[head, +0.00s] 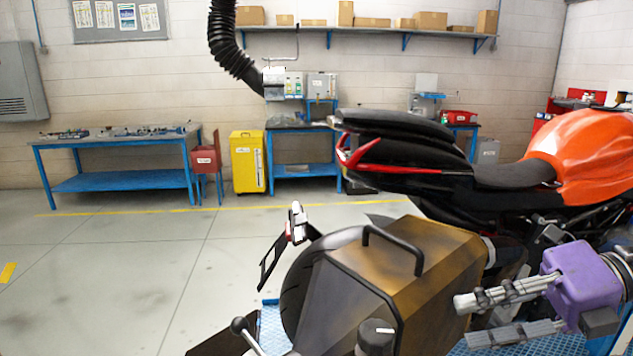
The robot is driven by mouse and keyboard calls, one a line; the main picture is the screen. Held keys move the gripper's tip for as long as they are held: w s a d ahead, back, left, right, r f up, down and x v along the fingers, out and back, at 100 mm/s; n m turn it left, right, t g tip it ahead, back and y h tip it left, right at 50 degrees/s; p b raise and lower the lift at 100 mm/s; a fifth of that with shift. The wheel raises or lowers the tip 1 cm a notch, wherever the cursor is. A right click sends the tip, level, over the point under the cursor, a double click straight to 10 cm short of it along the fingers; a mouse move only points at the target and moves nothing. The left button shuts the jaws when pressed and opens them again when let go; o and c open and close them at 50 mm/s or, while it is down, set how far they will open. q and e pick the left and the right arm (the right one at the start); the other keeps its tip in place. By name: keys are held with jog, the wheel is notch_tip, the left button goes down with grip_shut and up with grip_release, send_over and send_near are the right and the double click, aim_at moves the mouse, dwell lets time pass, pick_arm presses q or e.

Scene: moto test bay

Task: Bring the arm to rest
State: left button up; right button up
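My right gripper (468,322) comes in from the lower right, with a purple body and two grey fingers. The fingers are apart and nothing shows between them. The fingertips are close to the right side of a gold-brown case (428,250) with a black handle; I cannot tell whether they touch it. My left gripper is not in view.
An orange and black motorcycle (590,155) fills the right side, its rear wheel partly behind the case. A blue workbench (120,184), a yellow cabinet (246,165) and a wall shelf (365,31) stand farther back. The floor at left is clear.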

jog(key=d+f+m+t+h+p, duration=0.1)
jog(key=d+f+m+t+h, duration=0.2)
jog(key=f+m, duration=0.5)
jog(key=s+d+f+m+t+h, duration=0.1)
jog(key=d+f+m+t+h, duration=0.1)
jog(key=f+m+t, duration=0.5)
jog(key=d+f+m+t+h+p, duration=0.1)
jog(key=d+f+m+t+h, duration=0.15)
jog(key=f+m, duration=0.65)
jog(key=s+a+f+m+g+h, duration=0.2)
jog(key=s+a+f+m, duration=0.3)
jog(key=s+f, duration=0.5)
jog(key=s+a+f+m+g+h, duration=0.3)
jog(key=s+a+f+m, duration=0.3)
jog(key=s+f, duration=0.5)
notch_tip(320, 180, down, 2)
jog(key=shift+a+f+m+g+p, duration=0.15)
jog(key=shift+f+m+g+p, duration=0.15)
jog(key=shift+m+g, duration=0.45)
jog(key=shift+h, duration=0.25)
